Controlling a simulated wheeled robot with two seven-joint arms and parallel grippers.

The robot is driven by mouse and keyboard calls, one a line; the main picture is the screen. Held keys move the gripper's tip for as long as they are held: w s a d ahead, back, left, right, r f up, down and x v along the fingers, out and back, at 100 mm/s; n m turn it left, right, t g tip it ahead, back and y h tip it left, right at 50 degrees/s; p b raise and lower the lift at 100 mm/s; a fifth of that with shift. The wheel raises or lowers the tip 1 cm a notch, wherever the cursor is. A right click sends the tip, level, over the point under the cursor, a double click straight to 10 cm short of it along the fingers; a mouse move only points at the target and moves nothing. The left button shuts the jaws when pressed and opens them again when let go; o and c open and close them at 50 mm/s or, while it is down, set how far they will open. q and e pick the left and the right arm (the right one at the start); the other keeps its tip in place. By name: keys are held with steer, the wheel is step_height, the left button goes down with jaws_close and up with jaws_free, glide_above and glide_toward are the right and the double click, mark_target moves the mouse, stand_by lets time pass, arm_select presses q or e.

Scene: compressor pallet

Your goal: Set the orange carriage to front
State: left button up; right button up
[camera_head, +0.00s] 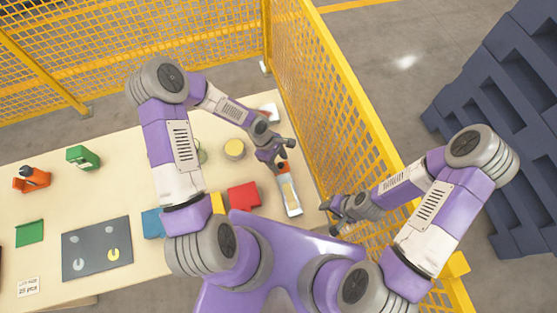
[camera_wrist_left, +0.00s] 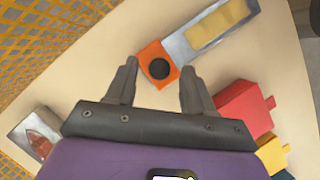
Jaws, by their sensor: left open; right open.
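The orange carriage (camera_head: 283,168) sits at the far end of a pale rail (camera_head: 291,197) with a yellow strip, on the right part of the table. In the left wrist view the carriage (camera_wrist_left: 150,53) is an orange block with a black round knob (camera_wrist_left: 159,68), and the rail (camera_wrist_left: 187,45) runs up and right from it. My left gripper (camera_head: 279,153) is open just beyond the carriage; its fingers (camera_wrist_left: 159,74) show on either side of it, apart from it. Whether they are at its height I cannot tell. My right gripper (camera_head: 331,217) is open and empty, near the fence at the table's right edge.
A red block (camera_head: 243,195) lies left of the rail. A yellow round piece (camera_head: 234,148) and a white tray (camera_head: 268,111) are farther back. A yellow mesh fence (camera_head: 335,100) stands close along the right side. A grey board (camera_head: 97,249) lies at left.

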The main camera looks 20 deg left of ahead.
arm_select(q)
steer(key=shift+f, duration=0.15)
jaws_close()
stand_by(0.4)
